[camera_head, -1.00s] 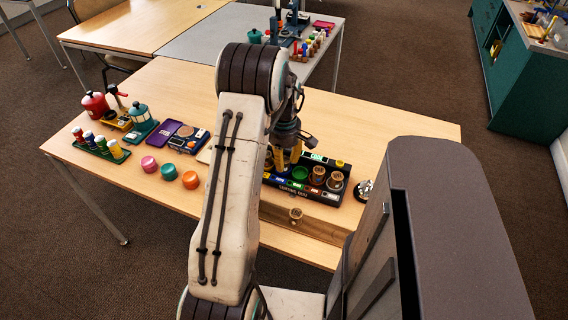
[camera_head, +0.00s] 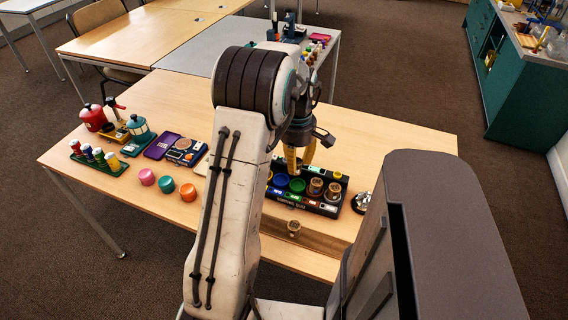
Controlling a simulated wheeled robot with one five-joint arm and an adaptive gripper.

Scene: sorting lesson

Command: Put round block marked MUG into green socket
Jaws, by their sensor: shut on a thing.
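The dark tray (camera_head: 318,206) on the near part of the table has a green socket (camera_head: 297,186), which looks empty, and a blue socket (camera_head: 280,180) to its left. My gripper (camera_head: 300,165) has yellow fingers and is above the back of the tray, just beyond the green socket in the picture. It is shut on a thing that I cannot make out. Two round wooden blocks (camera_head: 316,187) (camera_head: 334,190) sit in sockets to the right of the green one. Another small wooden block (camera_head: 294,228) stands in front of the tray. No MUG marking is readable.
Pink (camera_head: 147,177), teal (camera_head: 166,185) and orange (camera_head: 188,192) round pieces stand to the left of my arm. A red pot (camera_head: 93,117) and a green rack of bottles (camera_head: 98,160) are farther left. A silver object (camera_head: 362,202) is right of the tray.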

